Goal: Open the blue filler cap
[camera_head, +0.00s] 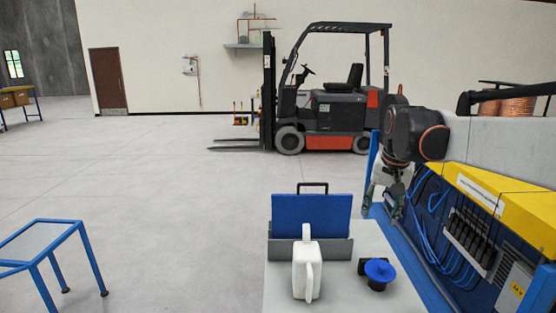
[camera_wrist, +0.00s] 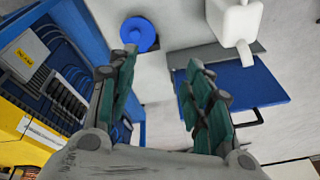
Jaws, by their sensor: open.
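The blue filler cap (camera_head: 380,269) is a round blue disc on a dark fitting at the right of the grey table. In the wrist view the cap (camera_wrist: 139,34) shows at the top, left of centre, beyond my left fingertip. It looks seated, with nothing touching it. My gripper (camera_head: 385,206) points down above the table's right side, higher than the cap and apart from it. In the wrist view my gripper (camera_wrist: 160,57) has its two green-padded fingers spread wide with nothing between them.
A white jug (camera_head: 303,272) stands on the grey table (camera_head: 345,285), left of the cap. A blue panel (camera_head: 311,214) with a dark handle stands behind it. The yellow and blue machine (camera_head: 475,190) with cables borders the right. A blue-framed stand (camera_head: 40,245) is at left.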

